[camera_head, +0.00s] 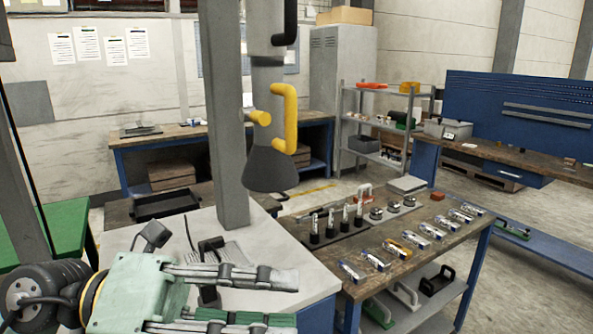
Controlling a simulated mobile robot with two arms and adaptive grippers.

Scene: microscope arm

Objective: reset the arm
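A grey arm with a dark flared hood (270,170) hangs from above, to the right of a grey post. A yellow handle (290,115) and a yellow knob (260,117) are on its tube. No microscope can be made out for certain; small black jointed pieces (152,236) stand on the white-topped bench. My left gripper (292,301) is at the bottom left, over the bench, below the hood and apart from it. Its two fingers are spread, with nothing seen between them. My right gripper is not in view.
The grey post (225,120) rises from the white bench top (290,247), close to the hood. To the right, a wooden-topped table (325,262) holds several small tools and parts. A shelf rack (342,120) and a blue pegboard bench (490,110) stand behind.

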